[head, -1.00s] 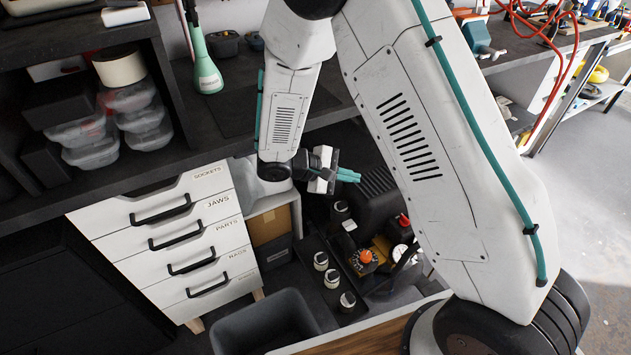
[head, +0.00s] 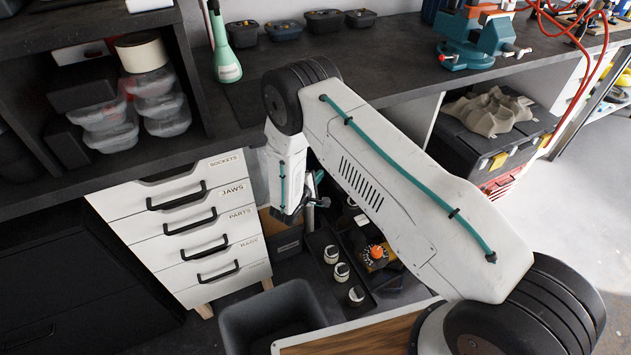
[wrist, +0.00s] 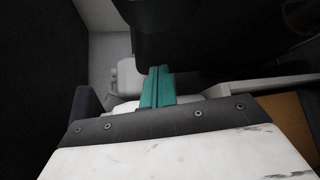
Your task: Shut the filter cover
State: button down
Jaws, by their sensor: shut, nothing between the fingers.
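My gripper (head: 317,177) is low under the bench, left of a dark machine with an orange knob (head: 376,252). In the wrist view, the teal fingers of my gripper (wrist: 157,88) are together, with nothing seen between them. A large black body (wrist: 205,35) with a finely ribbed patch at its right fills the upper middle there, just beyond the fingertips. I cannot tell whether they touch it. I cannot make out the filter cover for certain, or whether it stands open; my arm hides much of the machine in the head view.
A white drawer unit (head: 185,235) stands close left of my gripper. Several white-topped jars (head: 342,272) stand in front of the machine. A grey bin (head: 270,318) is nearer.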

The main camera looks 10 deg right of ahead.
jog(key=x, duration=0.5)
jog(key=s, duration=0.1)
jog(key=s+r, duration=0.1)
jog(key=s, duration=0.1)
jog(key=shift+s+d+r, duration=0.15)
jog(key=shift+s+d, duration=0.2)
